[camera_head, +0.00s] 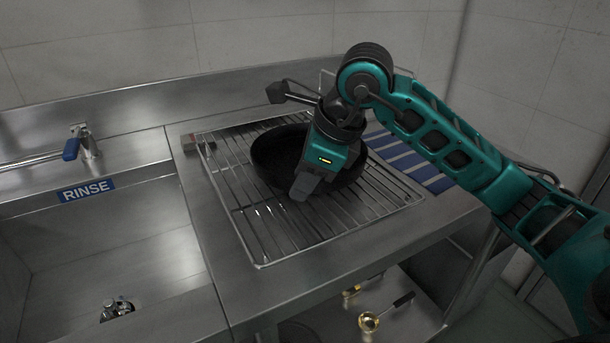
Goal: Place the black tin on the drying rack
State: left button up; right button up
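The black tin (268,158) is a round, dark pan with a raised rim. It sits on the wire drying rack (252,226), toward the rack's back half. My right gripper (301,188) comes in from the right, pointing down over the tin's front part. Its fingers are seen against the tin's dark inside and near rim, and the gripper body hides part of the tin. I cannot tell whether the fingers grip the rim or are apart from it. My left gripper is out of view.
The rack rests on a steel counter (400,232). A sink basin (120,245) marked RINSE with a blue-handled tap (72,149) is to the left. A blue-striped cloth (418,166) lies behind the rack at right. A lower shelf with brass-coloured items (369,321) is below. The back wall borders the counter.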

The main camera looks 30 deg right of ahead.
jog(key=p+v, duration=0.2)
jog(key=v, duration=1)
jog(key=shift+s, duration=0.1)
